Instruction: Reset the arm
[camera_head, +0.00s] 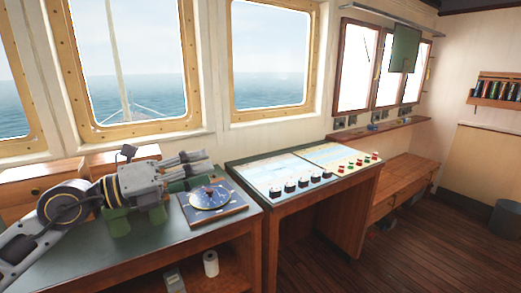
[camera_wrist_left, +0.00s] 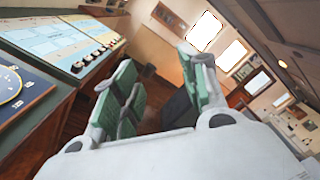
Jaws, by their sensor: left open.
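My left arm comes in from the left in the head view and reaches over the green-topped desk (camera_head: 150,240). My left gripper (camera_head: 205,162) is open and empty, above the desk and close to the round blue dial instrument (camera_head: 209,197). In the left wrist view its green-padded fingers (camera_wrist_left: 165,95) stand apart with nothing between them. The dial shows partly at the left edge of that view (camera_wrist_left: 10,88). My right gripper does not show in either view.
A console (camera_head: 290,172) with charts, black knobs and coloured buttons stands right of the desk. Wooden drawer boxes (camera_head: 38,182) sit at the back by the windows. A white roll (camera_head: 210,264) is on the shelf below. The wooden floor (camera_head: 400,255) at right is clear.

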